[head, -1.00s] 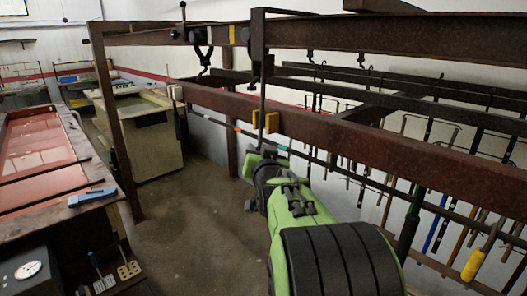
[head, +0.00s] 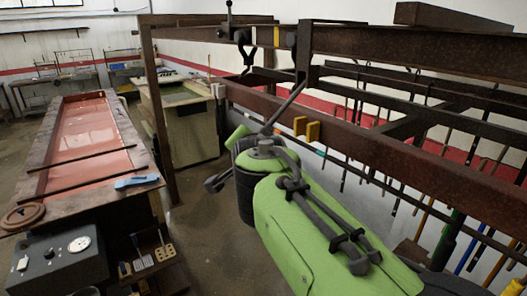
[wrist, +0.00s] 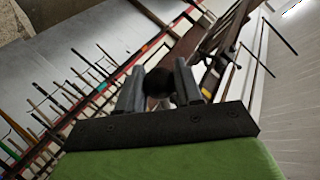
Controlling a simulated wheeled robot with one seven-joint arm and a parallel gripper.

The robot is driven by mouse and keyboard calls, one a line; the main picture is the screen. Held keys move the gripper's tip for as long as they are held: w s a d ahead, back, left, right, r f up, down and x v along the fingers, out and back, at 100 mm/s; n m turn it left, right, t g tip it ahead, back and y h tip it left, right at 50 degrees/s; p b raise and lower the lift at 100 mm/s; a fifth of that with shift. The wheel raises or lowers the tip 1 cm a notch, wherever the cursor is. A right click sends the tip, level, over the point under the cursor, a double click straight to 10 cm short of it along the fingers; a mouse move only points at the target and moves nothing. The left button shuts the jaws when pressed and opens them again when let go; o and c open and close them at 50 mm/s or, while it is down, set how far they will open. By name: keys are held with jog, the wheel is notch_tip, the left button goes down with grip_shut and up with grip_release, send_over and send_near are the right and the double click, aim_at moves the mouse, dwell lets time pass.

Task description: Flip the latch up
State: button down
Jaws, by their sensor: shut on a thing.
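The latch (head: 285,105) is a thin dark bar. It runs from the rusty frame's dark upright down and left, tilted, to my arm's end in the head view. In the wrist view its round black knob (wrist: 159,83) sits between the fingers of my gripper (wrist: 159,92), which is shut on it. In the head view my green arm and wrist hide the fingers and the knob.
A rusty rail (head: 375,147) with a yellow bracket (head: 313,131) runs close beside my arm. A small black lever (head: 229,16) stands on the upper beam. Hanging tools fill the right side. A red-topped bench (head: 90,135) is left; open floor lies between.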

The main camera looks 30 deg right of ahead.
jog(key=shift+a+r, duration=0.45)
jog(key=shift+r, duration=0.3)
jog(key=shift+a+r, duration=0.45)
jog(key=shift+r, duration=0.35)
jog(key=c, duration=0.8)
grip_release()
jog(key=b+v, duration=0.1)
jog(key=v, duration=1.4)
jog(key=shift+s+a, duration=0.2)
jog(key=shift+s, duration=0.15)
